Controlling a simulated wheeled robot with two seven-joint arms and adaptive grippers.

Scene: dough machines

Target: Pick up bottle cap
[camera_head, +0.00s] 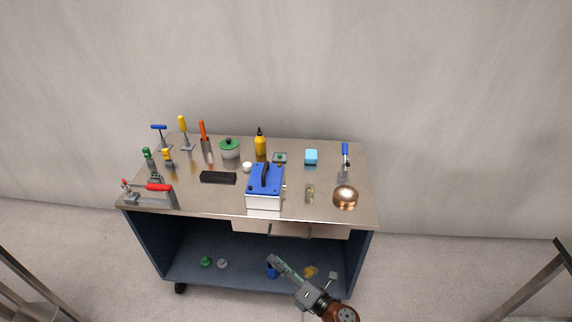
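No thing shows clearly as a bottle cap. A small white round thing (247,167) lies on the table just left of the blue-topped box; it is too small to tell whether it is a cap. A yellow bottle (260,143) with a dark pointed top stands at the back of the table. My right gripper (275,262) is low in front of the table, before the open lower shelf, well below the tabletop and apart from the things on it. Whether its fingers are open is not clear. My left gripper is out of view.
The metal tabletop (222,202) holds a blue-topped box (265,180), a black block (218,178), a green-lidded pot (229,148), a copper bowl (345,196) and several upright tools at left. Small items lie on the lower shelf (190,276).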

